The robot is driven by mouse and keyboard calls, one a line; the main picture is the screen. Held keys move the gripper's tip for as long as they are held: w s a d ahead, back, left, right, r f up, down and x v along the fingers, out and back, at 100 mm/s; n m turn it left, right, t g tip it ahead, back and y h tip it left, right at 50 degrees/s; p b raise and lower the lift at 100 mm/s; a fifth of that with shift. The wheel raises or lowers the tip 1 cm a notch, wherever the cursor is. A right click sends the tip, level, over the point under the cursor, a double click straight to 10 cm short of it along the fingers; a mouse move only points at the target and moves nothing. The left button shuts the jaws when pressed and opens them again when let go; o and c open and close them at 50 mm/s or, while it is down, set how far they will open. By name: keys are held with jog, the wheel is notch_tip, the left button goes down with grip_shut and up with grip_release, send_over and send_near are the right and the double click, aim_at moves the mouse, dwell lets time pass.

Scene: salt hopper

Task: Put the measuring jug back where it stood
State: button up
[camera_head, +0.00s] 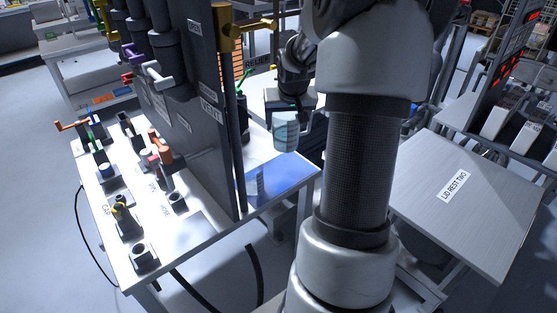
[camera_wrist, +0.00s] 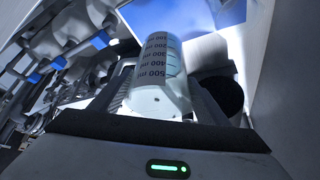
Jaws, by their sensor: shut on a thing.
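The measuring jug (camera_head: 286,134) is clear and bluish, held at the far right part of the bench. In the wrist view the jug (camera_wrist: 158,62) shows a grey scale strip with ml marks. My gripper (camera_head: 291,104) is shut on the jug, with a finger on each side of it in the wrist view (camera_wrist: 160,100). In the head view the jug appears just above the back of a blue mat (camera_head: 290,178) on the white bench. I cannot tell whether its base touches anything.
A tall dark panel (camera_head: 205,125) with valve handles and labels stands left of the jug. Small fittings and handles crowd the bench (camera_head: 205,262) in front of it. A table marked LID REST TWO (camera_head: 480,215) is at the right, its top clear.

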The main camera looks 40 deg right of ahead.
aim_at(286, 149)
notch_tip(286, 149, down, 4)
jog(key=shift+s+a+f+b, duration=0.1)
jog(key=shift+s+f+b, duration=0.05)
jog(key=shift+b, duration=0.35)
jog(key=shift+f+b, duration=0.65)
jog(key=shift+f, duration=2.05)
jog(key=shift+f, duration=0.25)
jog(key=o, duration=1.2)
jog(key=shift+r, duration=0.1)
jog(key=shift+r, duration=0.1)
